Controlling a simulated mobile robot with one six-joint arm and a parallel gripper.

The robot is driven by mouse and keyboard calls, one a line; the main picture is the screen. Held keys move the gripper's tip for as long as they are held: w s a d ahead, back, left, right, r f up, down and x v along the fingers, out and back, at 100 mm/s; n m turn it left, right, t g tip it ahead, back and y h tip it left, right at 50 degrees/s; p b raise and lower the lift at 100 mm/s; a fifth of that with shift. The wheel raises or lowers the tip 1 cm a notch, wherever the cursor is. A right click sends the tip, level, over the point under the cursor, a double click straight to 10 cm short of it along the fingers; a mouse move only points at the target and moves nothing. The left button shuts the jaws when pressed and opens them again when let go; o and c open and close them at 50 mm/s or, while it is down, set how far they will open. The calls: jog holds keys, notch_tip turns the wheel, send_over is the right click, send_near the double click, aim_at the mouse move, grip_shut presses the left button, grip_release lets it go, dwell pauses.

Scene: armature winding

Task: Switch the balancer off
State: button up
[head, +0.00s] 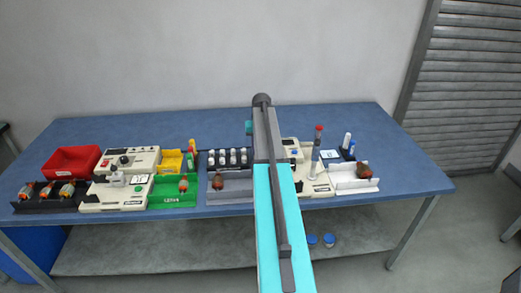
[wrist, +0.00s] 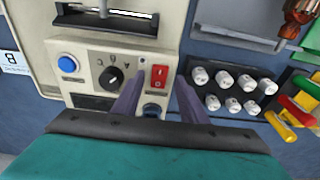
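A cream machine (wrist: 85,30), which I take to be the balancer, fills the left of the wrist view. Its panel carries a blue button (wrist: 67,64), a black knob (wrist: 111,79) and a red rocker switch (wrist: 159,77). Its position, on or off, is too small to tell. My gripper (wrist: 158,84) is open and empty, its two fingers either side of the red switch in the picture; contact cannot be told. A round dark-blue part (wrist: 152,109) shows between the fingers. In the head view the machine (head: 318,183) is partly hidden behind my arm, and my gripper is hidden.
A black rack of pale cylinders (wrist: 233,92) stands beside the machine, with yellow, red and green-handled tools (wrist: 300,108) beyond. On the blue table (head: 400,160) are another cream machine (head: 113,192), a red bin (head: 71,160), a green tray (head: 170,197) and a white tray (head: 350,183).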

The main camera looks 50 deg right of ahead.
jog(key=shift+s+r, duration=0.1)
dwell(0.3)
notch_tip(320, 180, up, 14)
jog(key=s+a+b, duration=0.1)
jog(key=b, duration=0.2)
jog(key=shift+s+f, duration=0.15)
jog(key=shift+f, duration=0.1)
dwell(0.4)
jog(key=shift+a, duration=0.1)
